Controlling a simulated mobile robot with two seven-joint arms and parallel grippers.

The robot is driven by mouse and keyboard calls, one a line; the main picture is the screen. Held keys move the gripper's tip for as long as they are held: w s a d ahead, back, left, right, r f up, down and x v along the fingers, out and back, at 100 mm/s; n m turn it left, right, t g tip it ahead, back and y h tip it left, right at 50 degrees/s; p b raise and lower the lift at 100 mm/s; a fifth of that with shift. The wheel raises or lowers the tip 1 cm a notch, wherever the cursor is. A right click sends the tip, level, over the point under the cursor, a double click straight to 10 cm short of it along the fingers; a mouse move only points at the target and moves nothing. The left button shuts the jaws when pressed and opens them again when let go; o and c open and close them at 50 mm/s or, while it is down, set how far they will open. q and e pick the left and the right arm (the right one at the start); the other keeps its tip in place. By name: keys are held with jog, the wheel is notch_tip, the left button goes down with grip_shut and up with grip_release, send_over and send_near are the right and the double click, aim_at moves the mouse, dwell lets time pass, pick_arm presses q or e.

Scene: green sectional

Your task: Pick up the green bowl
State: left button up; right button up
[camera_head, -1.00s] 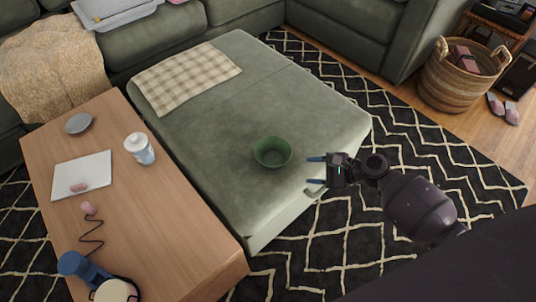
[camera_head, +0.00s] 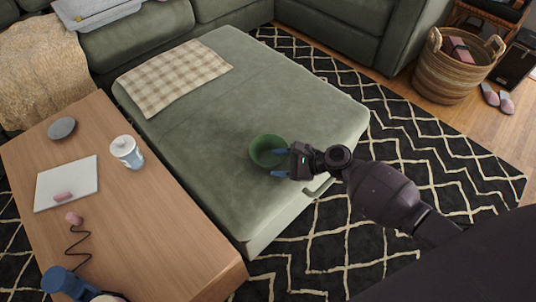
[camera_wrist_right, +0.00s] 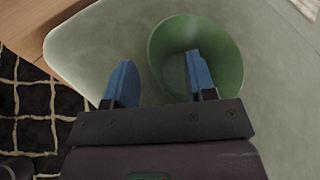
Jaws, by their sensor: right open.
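The green bowl (camera_head: 264,152) stands upright on the green ottoman (camera_head: 215,125), near its front right edge. My right gripper (camera_head: 279,163) is open at the bowl's right side in the head view, and its fingers overlap the bowl's near rim there. In the right wrist view the bowl (camera_wrist_right: 222,52) looks empty. One blue finger of the right gripper (camera_wrist_right: 160,82) shows over the bowl's inside and the other is outside it, so the wall lies between them. Whether the fingers touch the wall I cannot tell. My left gripper is not in view.
A checked cloth (camera_head: 175,76) lies on the ottoman's far end. A wicker basket (camera_head: 447,72) stands at the far right.

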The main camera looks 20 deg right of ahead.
jog(key=shift+x, duration=0.95)
grip_shut()
jog(key=shift+s, duration=0.1)
